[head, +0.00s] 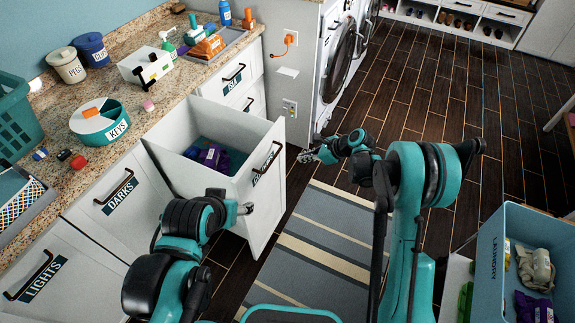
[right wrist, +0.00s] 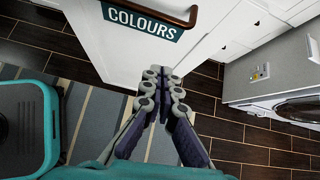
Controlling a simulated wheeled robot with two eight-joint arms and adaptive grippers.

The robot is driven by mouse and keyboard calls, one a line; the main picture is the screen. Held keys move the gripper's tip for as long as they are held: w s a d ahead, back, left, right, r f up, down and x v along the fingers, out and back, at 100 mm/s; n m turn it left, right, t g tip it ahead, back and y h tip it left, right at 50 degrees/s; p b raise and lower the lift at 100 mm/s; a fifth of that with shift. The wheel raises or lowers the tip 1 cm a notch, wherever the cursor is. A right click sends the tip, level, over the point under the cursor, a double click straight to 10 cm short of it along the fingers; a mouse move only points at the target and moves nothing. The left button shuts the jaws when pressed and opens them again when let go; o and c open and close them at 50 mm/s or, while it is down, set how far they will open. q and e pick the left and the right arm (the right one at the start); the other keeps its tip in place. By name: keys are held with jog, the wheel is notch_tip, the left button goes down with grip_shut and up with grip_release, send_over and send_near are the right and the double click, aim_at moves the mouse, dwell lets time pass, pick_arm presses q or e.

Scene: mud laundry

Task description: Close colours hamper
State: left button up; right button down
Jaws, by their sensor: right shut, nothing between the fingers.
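The colours hamper (head: 262,205) is a white pull-out bin in the counter front, standing open, with purple and teal clothes (head: 210,155) inside. Its front carries a dark bar handle (head: 268,160) and a teal label, which reads COLOURS in the right wrist view (right wrist: 143,27). My right gripper (head: 306,157) is to the right of the hamper's front. In the right wrist view its fingers (right wrist: 165,85) are together and empty, below the label and handle. My left gripper (head: 245,209) shows only as a small grey tip in front of the hamper; its fingers cannot be made out.
The darks hamper (head: 120,200) and lights hamper (head: 50,270) are shut at left. The granite counter (head: 115,85) holds jars, a keys bowl and bottles. A striped rug (head: 325,240) covers the floor before the hamper. A blue laundry bin (head: 490,250) stands at right.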

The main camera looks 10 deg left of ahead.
pick_arm(q)
jog(key=f+b, duration=0.5)
jog(key=shift+s+d, duration=0.1)
jog(key=shift+d, duration=0.15)
pick_arm(e)
jog(key=w+a+f+m, duration=0.1)
jog(key=w+a+f, duration=0.3)
jog(key=a+f, duration=0.5)
jog(key=shift+a, duration=0.9)
jog(key=shift+a, duration=0.1)
